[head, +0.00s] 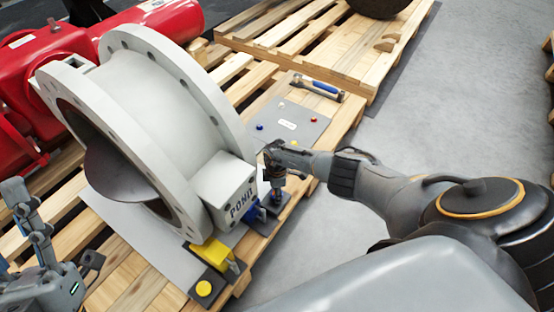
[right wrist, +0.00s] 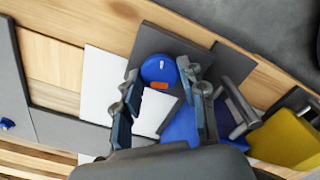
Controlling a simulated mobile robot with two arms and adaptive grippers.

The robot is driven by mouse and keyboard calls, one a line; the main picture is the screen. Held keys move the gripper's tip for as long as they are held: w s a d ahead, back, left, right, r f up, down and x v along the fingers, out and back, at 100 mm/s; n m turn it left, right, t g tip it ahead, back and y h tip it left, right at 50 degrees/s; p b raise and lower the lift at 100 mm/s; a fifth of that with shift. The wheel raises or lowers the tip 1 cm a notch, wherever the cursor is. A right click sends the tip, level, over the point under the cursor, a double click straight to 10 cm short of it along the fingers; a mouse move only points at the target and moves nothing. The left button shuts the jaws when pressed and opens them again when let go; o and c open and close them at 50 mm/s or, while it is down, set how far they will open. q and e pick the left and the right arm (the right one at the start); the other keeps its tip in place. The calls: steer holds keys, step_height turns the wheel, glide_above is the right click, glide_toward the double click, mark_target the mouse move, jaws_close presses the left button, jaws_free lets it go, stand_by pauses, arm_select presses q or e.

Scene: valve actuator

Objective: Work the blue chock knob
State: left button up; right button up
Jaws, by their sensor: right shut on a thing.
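The blue chock (head: 252,216) stands at the foot of the grey flanged valve (head: 165,95), beside its POND-marked block (head: 232,200). Its round blue knob (right wrist: 158,68), with a white line on top and an orange patch on its side, shows in the right wrist view. My right gripper (head: 275,178) reaches down over it, one finger on each side, shut on the knob. The gripper hides most of the knob in the head view. The blue chock body (right wrist: 180,128) is partly hidden behind the fingers. My left gripper (head: 25,215) is at the lower left, partly cut off, away from the chock.
A yellow chock (head: 210,254) with a yellow knob (head: 204,288) sits nearby. A grey panel (head: 290,125) with small coloured buttons and a blue-handled tool (head: 318,88) lie on the pallet (head: 255,75). A red actuator (head: 40,65) is behind. Grey floor is clear at right.

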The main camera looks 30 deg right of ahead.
arm_select(q)
steer(key=shift+w+d+f+g+y+p, duration=0.1)
steer(key=shift+w+f+g+y+p, duration=0.15)
steer(key=shift+w+f+g, duration=0.5)
steer(key=shift+w+d+f+g+y+p, duration=0.1)
steer(key=shift+w+f+g+y, duration=0.3)
steer(key=shift+w+f, duration=0.4)
arm_select(e)
steer(key=shift+m, duration=0.9)
arm_select(q)
steer(key=shift+w+r, duration=0.15)
arm_select(e)
steer(key=o, duration=1.1)
steer(key=shift+o, duration=0.2)
steer(key=shift+r, duration=0.15)
steer(key=shift+w+r, duration=0.1)
steer(key=shift+r, duration=0.45)
step_height(320, 180, up, 11)
steer(key=shift+f, duration=0.2)
steer(key=shift+s, duration=0.2)
